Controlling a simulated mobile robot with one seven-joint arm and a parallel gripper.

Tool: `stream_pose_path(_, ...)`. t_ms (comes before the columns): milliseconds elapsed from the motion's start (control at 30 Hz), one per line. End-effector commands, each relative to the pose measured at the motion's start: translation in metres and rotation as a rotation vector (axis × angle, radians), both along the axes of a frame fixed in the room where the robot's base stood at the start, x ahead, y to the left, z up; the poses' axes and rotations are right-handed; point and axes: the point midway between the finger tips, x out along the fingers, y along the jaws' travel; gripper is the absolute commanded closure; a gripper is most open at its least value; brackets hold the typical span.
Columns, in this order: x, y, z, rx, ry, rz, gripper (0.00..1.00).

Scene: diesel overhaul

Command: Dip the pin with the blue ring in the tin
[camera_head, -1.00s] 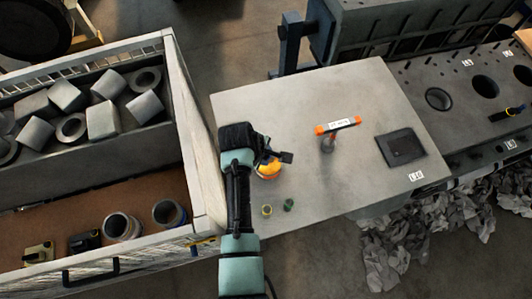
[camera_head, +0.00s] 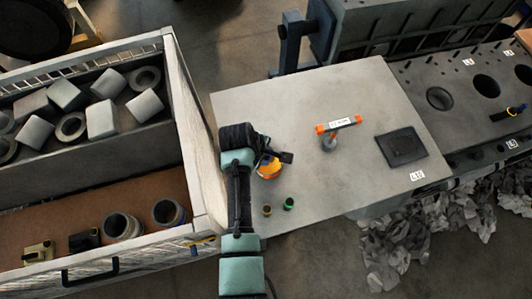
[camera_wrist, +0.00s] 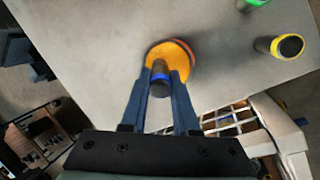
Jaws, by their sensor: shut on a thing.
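My gripper (camera_wrist: 163,76) is shut on a dark pin with a blue ring (camera_wrist: 160,89). The blue ring sits between the two blue fingers in the wrist view. The pin's far end overlaps the orange-yellow inside of the round tin (camera_wrist: 177,60); I cannot tell whether it touches the contents. In the head view, the tin (camera_head: 269,172) stands on the grey table, beside and partly behind my gripper (camera_head: 287,157). The held pin is hidden there by my arm.
A pin with a yellow ring (camera_head: 267,210) and one with a green ring (camera_head: 288,203) stand nearer the table's front edge. An orange-ended tool (camera_head: 338,125) and a dark pad (camera_head: 402,147) are to the right. An open drawer (camera_head: 185,150) borders the table's left.

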Motion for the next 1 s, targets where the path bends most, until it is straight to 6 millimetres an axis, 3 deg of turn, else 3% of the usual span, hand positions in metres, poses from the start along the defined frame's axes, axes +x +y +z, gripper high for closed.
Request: stream_pose_path(1000,0.0006,-0.0001,-0.006,0.001,-0.001,-0.001,1.0)
